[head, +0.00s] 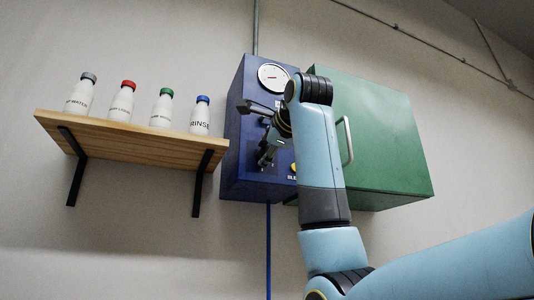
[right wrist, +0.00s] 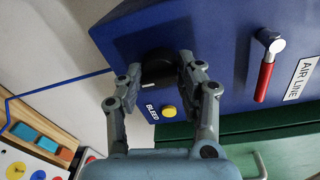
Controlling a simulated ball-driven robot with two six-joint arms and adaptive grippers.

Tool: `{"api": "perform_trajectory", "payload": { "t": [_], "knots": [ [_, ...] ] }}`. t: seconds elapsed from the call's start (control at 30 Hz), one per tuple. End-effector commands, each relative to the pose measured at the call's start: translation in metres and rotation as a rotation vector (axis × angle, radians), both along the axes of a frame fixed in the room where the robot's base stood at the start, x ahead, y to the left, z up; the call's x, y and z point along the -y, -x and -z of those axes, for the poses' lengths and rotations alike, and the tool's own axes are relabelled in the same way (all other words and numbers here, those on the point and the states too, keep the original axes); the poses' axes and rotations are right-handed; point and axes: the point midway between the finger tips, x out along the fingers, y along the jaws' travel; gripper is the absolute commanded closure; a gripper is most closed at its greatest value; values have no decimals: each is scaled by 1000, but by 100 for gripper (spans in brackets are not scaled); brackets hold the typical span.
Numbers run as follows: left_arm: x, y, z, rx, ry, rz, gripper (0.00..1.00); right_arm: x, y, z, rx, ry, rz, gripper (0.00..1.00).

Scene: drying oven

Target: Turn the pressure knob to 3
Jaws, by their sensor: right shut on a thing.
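The black pressure knob (right wrist: 158,68) is on the blue panel (right wrist: 225,40), in the right wrist view. My right gripper (right wrist: 160,66) is shut on it, with one finger on each side. A short pale mark shows near the knob's lower edge; the number it points to cannot be read. In the head view my right gripper (head: 268,152) is at the front of the blue panel (head: 236,165), and my arm and gripper hide the knob. The round white gauge (head: 273,77) is at the panel's top; its reading is too small to tell. My left gripper is not in view.
A yellow BLEED button (right wrist: 169,112) is close to the right gripper. A red-handled AIR LINE lever (right wrist: 265,78) is farther right. The green oven (head: 370,130) with a pale handle (head: 346,141) adjoins the panel. A wooden shelf (head: 130,142) at left holds several bottles.

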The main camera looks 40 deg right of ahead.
Motion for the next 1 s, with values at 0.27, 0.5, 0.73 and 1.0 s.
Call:
{"api": "perform_trajectory", "payload": {
  "t": [0.27,0.5,0.73,1.0],
  "knots": [
    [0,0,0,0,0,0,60,0,0,0,0,-2,1,96],
    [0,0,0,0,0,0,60,0,0,0,0,-1,1,41],
    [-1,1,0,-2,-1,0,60,0,1,0,0,-1,0,41],
    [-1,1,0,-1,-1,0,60,-11,35,-4,5,-1,-2,41]
  ]
}}
